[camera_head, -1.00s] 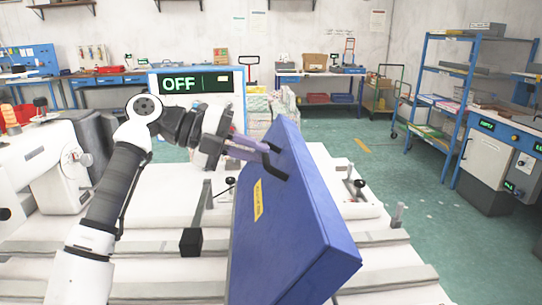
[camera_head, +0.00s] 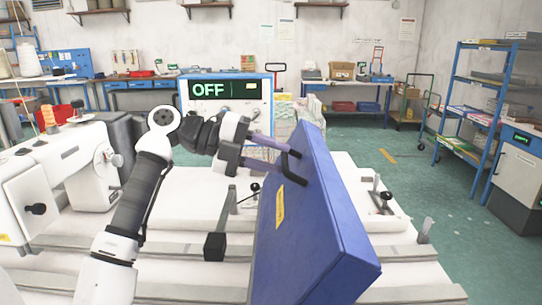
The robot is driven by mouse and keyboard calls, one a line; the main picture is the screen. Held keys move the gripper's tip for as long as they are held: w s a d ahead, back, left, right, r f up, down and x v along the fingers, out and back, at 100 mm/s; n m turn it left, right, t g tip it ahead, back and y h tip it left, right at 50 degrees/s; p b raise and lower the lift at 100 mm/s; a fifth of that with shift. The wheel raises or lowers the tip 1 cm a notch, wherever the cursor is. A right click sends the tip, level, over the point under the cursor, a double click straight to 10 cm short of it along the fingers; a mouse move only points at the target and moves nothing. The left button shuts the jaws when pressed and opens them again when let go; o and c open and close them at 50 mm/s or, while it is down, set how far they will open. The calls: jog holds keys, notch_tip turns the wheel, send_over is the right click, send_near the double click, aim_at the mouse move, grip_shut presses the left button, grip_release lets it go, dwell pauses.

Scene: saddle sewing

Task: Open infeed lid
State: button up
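The infeed lid (camera_head: 318,225) is a large blue panel with a yellow label. It stands steeply tilted over the white machine bed.
A white sewing machine head (camera_head: 60,175) stands at the left. A display box (camera_head: 226,100) reading OFF stands behind the bed. Small clamps (camera_head: 381,197) sit right of the lid. A blue shelf rack (camera_head: 478,110) stands at the right, with open green floor before it.

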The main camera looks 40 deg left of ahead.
jog(key=v, duration=1.3)
jog(key=shift+s+a+b, duration=0.25)
jog(key=shift+a+b, duration=0.05)
jog(key=shift+b, duration=0.1)
